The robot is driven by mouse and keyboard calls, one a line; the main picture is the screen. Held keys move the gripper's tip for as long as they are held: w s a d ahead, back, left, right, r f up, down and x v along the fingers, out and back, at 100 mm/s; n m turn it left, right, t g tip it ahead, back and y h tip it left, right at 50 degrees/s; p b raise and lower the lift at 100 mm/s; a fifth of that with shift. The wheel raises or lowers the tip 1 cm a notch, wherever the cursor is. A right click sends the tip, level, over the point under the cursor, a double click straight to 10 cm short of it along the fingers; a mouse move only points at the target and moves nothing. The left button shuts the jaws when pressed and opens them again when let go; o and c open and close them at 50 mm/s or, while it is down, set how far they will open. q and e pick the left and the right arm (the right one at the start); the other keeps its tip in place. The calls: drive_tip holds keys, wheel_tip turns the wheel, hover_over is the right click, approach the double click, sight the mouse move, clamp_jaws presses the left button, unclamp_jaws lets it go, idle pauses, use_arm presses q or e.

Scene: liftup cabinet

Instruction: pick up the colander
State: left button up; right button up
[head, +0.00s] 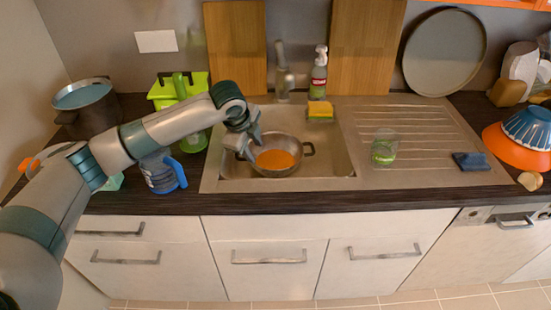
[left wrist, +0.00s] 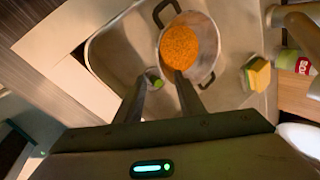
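The colander appears to be the metal, two-handled, round vessel (head: 300,165) that stands upright in the sink basin with an orange mass inside. In the left wrist view the vessel (left wrist: 206,31) shows its rim and both dark handles. My left gripper (head: 251,148) is at the vessel's left rim. In the left wrist view the fingers of my left gripper (left wrist: 162,79) are apart, one over the vessel's inside and one outside its wall. I cannot tell whether either finger touches it. Any holes in the vessel are not visible. My right gripper is out of view.
The sink (head: 208,183) has a faucet (head: 284,80), a sponge (head: 320,109) and a soap bottle (head: 319,72) behind it. A glass (head: 384,150) stands on the drainboard at right. A blue jug (head: 160,172) and a dark pot (head: 86,108) stand at left.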

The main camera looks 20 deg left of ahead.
use_arm(q)
drive_tip(key=p, duration=0.3)
approach(264, 167)
drive_tip(key=x, duration=0.5)
drive_tip(key=shift+w+f, duration=0.15)
drive_tip(key=shift+f, duration=0.25)
drive_tip(key=shift+w+f, duration=0.2)
drive_tip(key=shift+f, duration=0.4)
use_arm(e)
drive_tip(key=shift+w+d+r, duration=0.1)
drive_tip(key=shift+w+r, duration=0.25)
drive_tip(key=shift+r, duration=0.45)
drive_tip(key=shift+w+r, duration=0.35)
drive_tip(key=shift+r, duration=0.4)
use_arm(q)
drive_tip(key=shift+f, duration=0.1)
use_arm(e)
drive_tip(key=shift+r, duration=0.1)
use_arm(q)
drive_tip(key=shift+p+x, duration=0.7)
drive_tip(key=shift+x, duration=1.8)
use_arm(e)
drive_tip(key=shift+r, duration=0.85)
use_arm(q)
drive_tip(key=shift+w, duration=0.1)
clamp_jaws()
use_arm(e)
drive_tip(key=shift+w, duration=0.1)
